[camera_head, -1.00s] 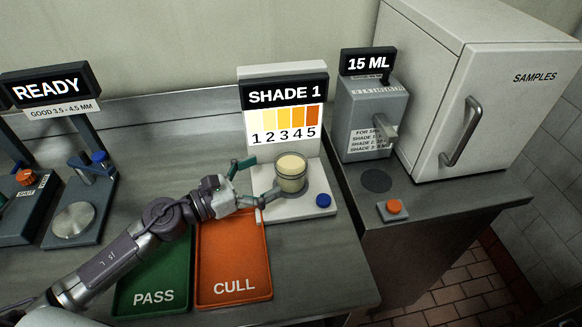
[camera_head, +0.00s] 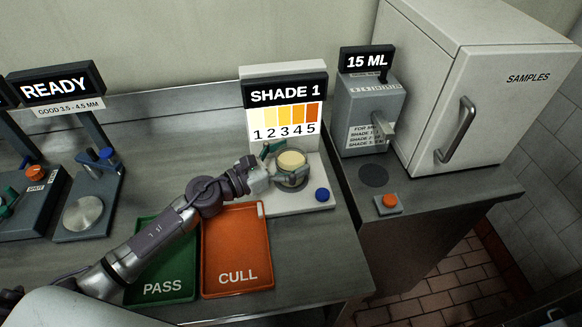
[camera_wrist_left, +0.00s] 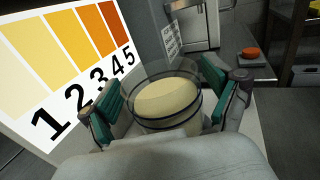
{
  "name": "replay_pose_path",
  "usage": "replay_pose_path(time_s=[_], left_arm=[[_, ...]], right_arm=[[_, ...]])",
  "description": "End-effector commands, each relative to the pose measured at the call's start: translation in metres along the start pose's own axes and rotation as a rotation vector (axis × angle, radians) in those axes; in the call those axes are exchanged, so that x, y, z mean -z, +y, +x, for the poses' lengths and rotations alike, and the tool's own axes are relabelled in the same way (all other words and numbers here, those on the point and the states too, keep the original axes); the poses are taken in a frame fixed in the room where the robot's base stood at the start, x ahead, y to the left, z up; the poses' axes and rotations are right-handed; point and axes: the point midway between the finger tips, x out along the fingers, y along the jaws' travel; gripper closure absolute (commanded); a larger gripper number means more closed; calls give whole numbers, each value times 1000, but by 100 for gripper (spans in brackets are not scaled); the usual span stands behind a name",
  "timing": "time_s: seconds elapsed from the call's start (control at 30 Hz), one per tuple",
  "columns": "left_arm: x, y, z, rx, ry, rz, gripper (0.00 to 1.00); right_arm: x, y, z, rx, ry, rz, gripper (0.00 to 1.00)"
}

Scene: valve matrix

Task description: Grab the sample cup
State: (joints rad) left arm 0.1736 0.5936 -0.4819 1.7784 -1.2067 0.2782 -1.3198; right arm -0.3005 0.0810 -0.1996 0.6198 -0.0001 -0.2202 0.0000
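The sample cup (camera_head: 291,161) is a clear round cup with pale yellow contents, upright on the white base of the SHADE 1 stand (camera_head: 312,196). In the left wrist view the cup (camera_wrist_left: 165,103) sits between two teal finger pads. My left gripper (camera_head: 281,165) reaches in from the left, one finger on each side of the cup. In the wrist view the gripper (camera_wrist_left: 165,95) has its pads spread and angled outward, very close to the cup wall; firm contact does not show. My right gripper is not in view.
The orange CULL tray (camera_head: 236,285) and green PASS tray (camera_head: 165,270) lie in front. A 15 ML dispenser (camera_head: 368,110) and a white SAMPLES fridge (camera_head: 475,85) stand to the right.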

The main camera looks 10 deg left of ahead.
Motion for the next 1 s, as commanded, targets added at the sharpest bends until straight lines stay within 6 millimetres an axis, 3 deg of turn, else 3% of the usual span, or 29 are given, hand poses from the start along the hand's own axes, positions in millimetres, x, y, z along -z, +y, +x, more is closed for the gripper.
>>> replay_pose_path(time_s=[0.03, 0.3, 0.4, 0.77, 0.97, 1.0], left_arm=[[0, 0, 0, 0, 0, 0, 26], [0, 0, 0, 0, 0, 0, 71], [-1, 0, 0, 0, -2, 0, 84], [-13, 0, 0, 1, -1, 5, 84], [-48, 1, 0, 1, -2, 10, 84], [-56, -6, 5, 4, -2, 4, 84]], right_arm=[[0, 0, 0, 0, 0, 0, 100], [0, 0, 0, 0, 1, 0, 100], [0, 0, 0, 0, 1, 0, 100], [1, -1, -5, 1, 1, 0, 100], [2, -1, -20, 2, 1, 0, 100], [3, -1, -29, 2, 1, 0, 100]])
